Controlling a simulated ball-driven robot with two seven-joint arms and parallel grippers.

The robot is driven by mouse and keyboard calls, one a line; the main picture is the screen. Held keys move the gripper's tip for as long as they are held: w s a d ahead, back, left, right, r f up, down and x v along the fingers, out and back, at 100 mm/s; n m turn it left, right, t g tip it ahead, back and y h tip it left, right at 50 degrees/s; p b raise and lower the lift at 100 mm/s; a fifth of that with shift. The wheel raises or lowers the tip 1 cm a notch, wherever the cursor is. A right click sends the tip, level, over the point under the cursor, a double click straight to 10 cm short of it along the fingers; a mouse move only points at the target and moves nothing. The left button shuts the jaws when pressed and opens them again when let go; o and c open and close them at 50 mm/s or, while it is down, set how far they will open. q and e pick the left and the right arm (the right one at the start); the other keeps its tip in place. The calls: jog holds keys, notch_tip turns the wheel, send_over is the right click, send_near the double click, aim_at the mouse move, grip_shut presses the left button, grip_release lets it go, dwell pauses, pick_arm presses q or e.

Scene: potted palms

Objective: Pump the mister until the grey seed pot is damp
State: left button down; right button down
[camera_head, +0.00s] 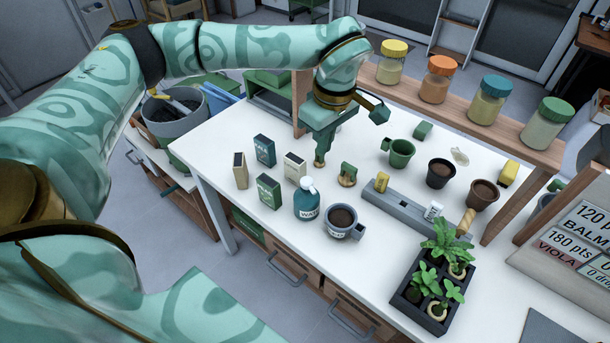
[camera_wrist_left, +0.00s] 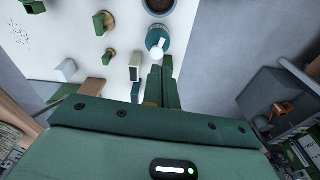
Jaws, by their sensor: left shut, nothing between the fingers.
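The mister (camera_head: 307,203) is a teal bottle with a white pump head and a white label. It stands upright near the table's front edge and also shows in the left wrist view (camera_wrist_left: 157,42). The grey seed pot (camera_head: 341,224) stands close to its right, with brown soil inside; I cannot tell whether the soil is damp. Part of it shows at the top of the left wrist view (camera_wrist_left: 159,5). My left gripper (camera_head: 320,162) is shut and empty, above the table behind the mister; its fingers (camera_wrist_left: 163,68) point down. My right gripper is not in view.
Several seed boxes (camera_head: 264,150) stand left of the mister. A green stamp-like object (camera_head: 347,174) and a grey tray (camera_head: 394,209) lie behind and right. A black planter (camera_head: 411,291) holds seedlings. Jars line a wooden shelf (camera_head: 455,109).

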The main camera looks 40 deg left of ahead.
pick_arm(q)
jog(key=shift+d+r, duration=0.15)
jog(key=shift+r, duration=1.5)
jog(key=shift+f, duration=0.1)
